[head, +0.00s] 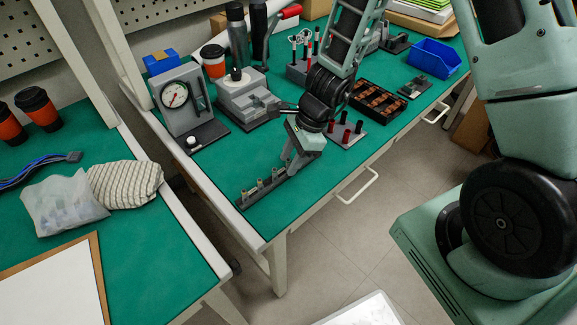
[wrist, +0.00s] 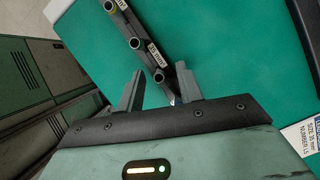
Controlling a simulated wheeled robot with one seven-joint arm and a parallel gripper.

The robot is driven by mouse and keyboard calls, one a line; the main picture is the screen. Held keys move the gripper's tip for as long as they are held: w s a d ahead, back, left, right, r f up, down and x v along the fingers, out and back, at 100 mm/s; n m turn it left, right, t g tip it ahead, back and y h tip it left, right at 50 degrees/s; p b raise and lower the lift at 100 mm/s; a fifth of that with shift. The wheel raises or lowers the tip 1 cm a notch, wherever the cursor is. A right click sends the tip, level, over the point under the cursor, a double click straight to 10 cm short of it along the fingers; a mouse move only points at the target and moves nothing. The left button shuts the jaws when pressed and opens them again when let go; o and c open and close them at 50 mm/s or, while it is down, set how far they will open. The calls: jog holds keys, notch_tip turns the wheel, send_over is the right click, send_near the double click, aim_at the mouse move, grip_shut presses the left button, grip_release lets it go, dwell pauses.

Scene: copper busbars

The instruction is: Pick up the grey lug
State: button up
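A dark rail (head: 262,188) with several short upright posts lies near the front edge of the green bench. It also shows in the wrist view (wrist: 146,58), with posts and small white size labels along it. My gripper (head: 288,170) is low over the rail's right end in the head view. I cannot pick out the grey lug for certain; a small pale glint shows low between the fingers.
A dial gauge stand (head: 175,97) and a grey vise-like block (head: 247,97) stand behind the rail. A plate with red and black pegs (head: 344,132) and a black tray of copper pieces (head: 378,102) lie to the right. Green surface left of the rail's middle is clear.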

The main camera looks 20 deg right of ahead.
grip_shut()
